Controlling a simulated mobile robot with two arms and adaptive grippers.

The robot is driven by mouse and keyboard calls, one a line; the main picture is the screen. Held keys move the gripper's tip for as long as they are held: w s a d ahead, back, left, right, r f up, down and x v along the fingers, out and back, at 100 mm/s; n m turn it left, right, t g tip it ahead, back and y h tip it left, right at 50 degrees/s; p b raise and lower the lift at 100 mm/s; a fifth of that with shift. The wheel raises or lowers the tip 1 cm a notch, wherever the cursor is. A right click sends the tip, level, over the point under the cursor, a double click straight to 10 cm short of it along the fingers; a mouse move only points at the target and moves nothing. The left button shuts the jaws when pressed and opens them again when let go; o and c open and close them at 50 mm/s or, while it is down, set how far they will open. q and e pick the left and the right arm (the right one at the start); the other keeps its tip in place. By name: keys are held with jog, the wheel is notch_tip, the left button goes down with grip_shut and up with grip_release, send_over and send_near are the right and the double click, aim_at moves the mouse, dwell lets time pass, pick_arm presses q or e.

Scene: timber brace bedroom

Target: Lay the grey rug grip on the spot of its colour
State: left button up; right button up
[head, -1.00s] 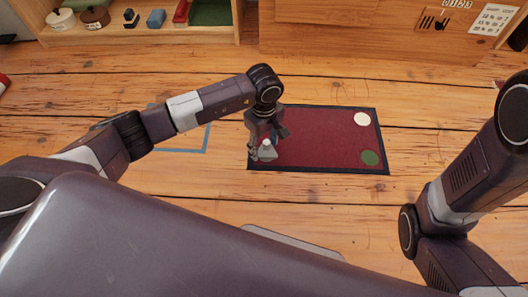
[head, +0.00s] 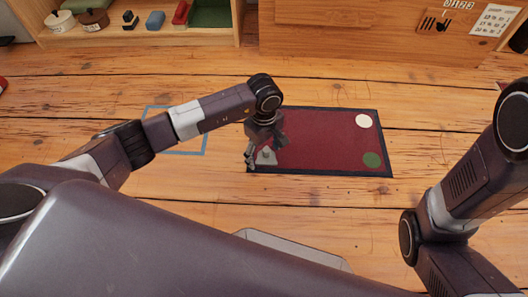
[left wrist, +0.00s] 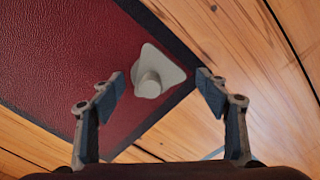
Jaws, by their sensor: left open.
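The grey rug grip (head: 266,157) is a triangular plate with a round knob. It lies at the near left corner of the dark red rug (head: 318,140), and shows large in the left wrist view (left wrist: 158,72). My left gripper (head: 265,150) is over it, fingers apart and empty. In the left wrist view the knob lies ahead of the gap between the fingertips (left wrist: 158,88), touching neither finger. A white spot (head: 363,121) and a green spot (head: 371,160) are on the rug's right side. No grey spot shows; the grip and gripper cover that corner. My right gripper is out of view.
A blue outlined square (head: 206,142) is on the wooden floor, left of the rug, partly behind my left arm. A shelf with pots (head: 93,19) and a blue block (head: 155,19) stands at the back left. A wooden cabinet (head: 340,30) stands behind the rug.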

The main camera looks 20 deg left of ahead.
aim_at(264, 152)
pick_arm(q)
jog(key=shift+r, duration=0.1)
notch_tip(264, 152, up, 12)
jog(key=p, duration=0.9)
